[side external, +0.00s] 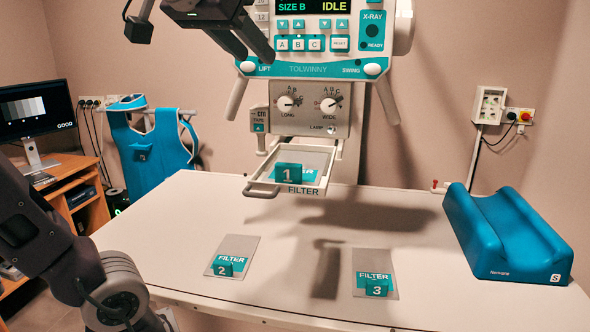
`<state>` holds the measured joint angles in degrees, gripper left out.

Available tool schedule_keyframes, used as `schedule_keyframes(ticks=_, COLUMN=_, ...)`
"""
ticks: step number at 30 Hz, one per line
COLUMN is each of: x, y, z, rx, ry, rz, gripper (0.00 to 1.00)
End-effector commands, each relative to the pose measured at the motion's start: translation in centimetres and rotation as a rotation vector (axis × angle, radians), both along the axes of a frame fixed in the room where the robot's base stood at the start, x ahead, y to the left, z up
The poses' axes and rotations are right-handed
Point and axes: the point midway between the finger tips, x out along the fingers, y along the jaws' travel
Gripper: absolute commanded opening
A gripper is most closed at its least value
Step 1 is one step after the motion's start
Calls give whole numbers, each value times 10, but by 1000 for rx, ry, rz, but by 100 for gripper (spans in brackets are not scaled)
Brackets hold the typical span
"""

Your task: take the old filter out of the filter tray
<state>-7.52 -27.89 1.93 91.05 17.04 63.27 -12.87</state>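The filter tray (262,190) is a pale, open frame with a front handle, sticking out below the machine's dial panel above the table. A filter plate with a teal block marked 1 (289,173) sits in it. Two other grey filter plates lie flat on the table, with teal blocks marked 2 (222,269) and 3 (376,287). Dark parts of my arm's end show at the top left, cut off by the picture edge, in front of the machine and well above the tray. Whether my gripper's fingers are open or shut is unclear. Nothing touches filter 1.
The machine head (310,65) with its control panel and downward handles hangs over the table. A blue cradle (505,238) stands on the table's right. The white table (290,235) is clear between the loose filters. A monitor (37,120) and blue apron (150,150) are behind left.

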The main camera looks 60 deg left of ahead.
Motion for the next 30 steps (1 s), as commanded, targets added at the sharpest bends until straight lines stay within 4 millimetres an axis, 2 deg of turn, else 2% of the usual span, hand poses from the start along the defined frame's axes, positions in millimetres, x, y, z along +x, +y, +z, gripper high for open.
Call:
schedule_keyframes(ticks=3, x=34, y=53, z=44, rx=122, ry=-223, rz=120, gripper=40)
schedule_keyframes(ticks=5, x=49, y=77, z=73, rx=206, ry=-355, rz=155, gripper=40)
schedule_keyframes(ticks=7, x=66, y=100, z=111, rx=322, ry=-516, rz=155, gripper=40)
schedule_keyframes(ticks=9, x=83, y=110, z=146, rx=450, ry=-670, rz=83, gripper=40)
schedule_keyframes(ticks=10, x=91, y=109, z=157, rx=500, ry=-724, rz=25, gripper=40)
schedule_keyframes(ticks=12, x=109, y=96, z=167, rx=587, ry=-804, rz=-160, gripper=40)
schedule_keyframes(ticks=14, x=122, y=79, z=155, rx=608, ry=-813, rz=-352, gripper=40)
schedule_keyframes(ticks=16, x=129, y=60, z=123, rx=572, ry=-768, rz=-572, gripper=40)
schedule_keyframes(ticks=19, x=122, y=40, z=66, rx=445, ry=-641, rz=-828, gripper=40)
schedule_keyframes(ticks=21, x=106, y=30, z=26, rx=321, ry=-534, rz=-967, gripper=40)
schedule_keyframes(ticks=23, x=86, y=24, z=-6, rx=199, ry=-435, rz=-1061, gripper=40)
schedule_keyframes(ticks=24, x=70, y=21, z=-25, rx=113, ry=-366, rz=-1112, gripper=40)
schedule_keyframes(ticks=27, x=23, y=16, z=-64, rx=-122, ry=-194, rz=-1206, gripper=40)
schedule_keyframes(ticks=30, x=24, y=13, z=-107, rx=-128, ry=-199, rz=-1208, gripper=40)
